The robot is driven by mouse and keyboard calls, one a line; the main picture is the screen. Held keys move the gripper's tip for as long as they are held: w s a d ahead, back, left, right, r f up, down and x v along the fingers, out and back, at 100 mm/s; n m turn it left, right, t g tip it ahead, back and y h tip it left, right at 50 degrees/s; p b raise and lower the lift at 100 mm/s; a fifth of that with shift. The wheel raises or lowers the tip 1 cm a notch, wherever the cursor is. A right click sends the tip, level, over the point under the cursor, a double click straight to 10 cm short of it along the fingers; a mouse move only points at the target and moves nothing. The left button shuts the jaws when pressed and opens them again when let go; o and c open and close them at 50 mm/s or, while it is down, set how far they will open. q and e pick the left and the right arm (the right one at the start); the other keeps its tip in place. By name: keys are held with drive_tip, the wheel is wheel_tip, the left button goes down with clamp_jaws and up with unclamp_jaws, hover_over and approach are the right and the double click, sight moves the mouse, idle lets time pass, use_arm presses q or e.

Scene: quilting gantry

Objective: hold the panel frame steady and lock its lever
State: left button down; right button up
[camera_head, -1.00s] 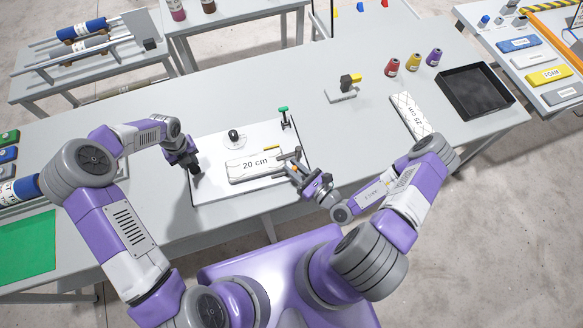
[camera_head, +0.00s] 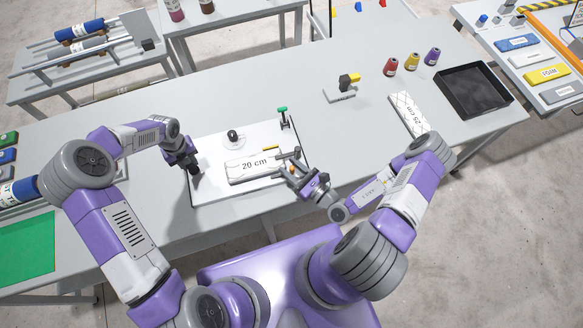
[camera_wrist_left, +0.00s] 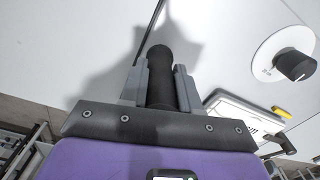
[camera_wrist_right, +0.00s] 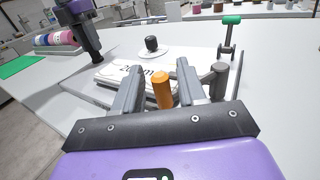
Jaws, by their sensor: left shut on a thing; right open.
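The white panel frame (camera_head: 210,152) lies on the table, with a padded "20 cm" block (camera_head: 252,165) on it. My left gripper (camera_head: 192,168) is shut on a black upright handle (camera_wrist_left: 160,75) at the frame's left side. My right gripper (camera_head: 290,163) is open at the right side of the block. In the right wrist view an orange cylinder (camera_wrist_right: 162,90), likely the lever's grip, stands between its spread fingers, with gaps visible. A dark grey knobbed part (camera_wrist_right: 218,76) is beside the right finger. Where the lever joins the frame is hidden.
A black knob on a white disc (camera_head: 233,137) and a green-topped post (camera_head: 283,117) stand at the frame's back.

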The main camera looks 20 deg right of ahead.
use_arm(q)
drive_tip(key=shift+s+d+f, duration=0.1)
drive_tip(key=shift+s+f, duration=0.1)
drive_tip(key=shift+f, duration=0.05)
use_arm(e)
drive_tip(key=shift+s+d, duration=0.1)
drive_tip(key=v, duration=1.2)
use_arm(q)
drive_tip(key=c, duration=0.7)
unclamp_jaws()
drive_tip(key=shift+w, duration=0.15)
drive_tip(key=shift+c, duration=0.2)
drive_tip(key=shift+r, duration=0.1)
drive_tip(key=shift+r, duration=0.1)
